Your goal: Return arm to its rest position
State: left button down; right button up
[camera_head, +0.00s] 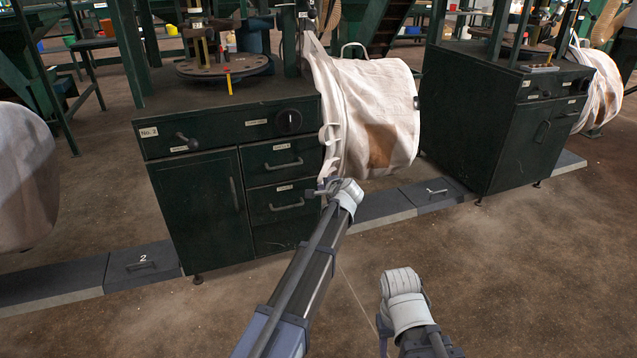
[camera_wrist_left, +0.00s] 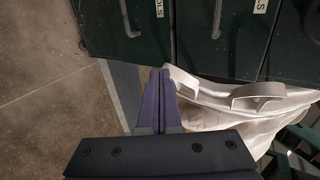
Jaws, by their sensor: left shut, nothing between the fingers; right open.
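My left arm reaches up from the bottom middle of the head view, and its gripper (camera_head: 326,186) is at the lower edge of the white bulk bag (camera_head: 385,110). In the left wrist view the left gripper's purple fingers (camera_wrist_left: 160,85) are together with nothing between them. They are beside the bag's pale loops (camera_wrist_left: 262,92), and I cannot tell whether they touch the cloth. The bag hangs on the right side of the dark green cabinet (camera_head: 200,205). My right gripper (camera_head: 385,335) is low at the bottom, right of the left arm, mostly hidden by its wrist, away from the bag.
A second green cabinet (camera_head: 495,125) with another bag (camera_head: 600,90) stands at the right. Part of a pale bag (camera_head: 22,175) shows at the left edge. A low grey kerb (camera_head: 375,208) runs along the floor. Brown floor (camera_head: 530,270) is clear at the lower right.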

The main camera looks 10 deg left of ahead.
pick_arm(q)
jog(key=s+d+n+g+h+p, duration=0.25)
jog(key=s+d, duration=0.25)
jog(key=s, duration=1)
jog(key=s+d+n+g+h+p, duration=0.15)
jog(key=s+d+g+p, duration=0.3)
jog(key=s, duration=0.95)
jog(key=s+d+n+g+h+p, duration=0.1)
jog(key=s+d+n+g+p, duration=0.3)
jog(key=s, duration=1.1)
notch_tip(320, 180, up, 37)
jog(key=w+d+p, duration=0.1)
jog(key=p, duration=3.5)
jog(key=shift+w+d+f+m+t+h, duration=0.2)
jog(key=shift+d+m+t+h, duration=0.1)
jog(key=shift+t, duration=0.1)
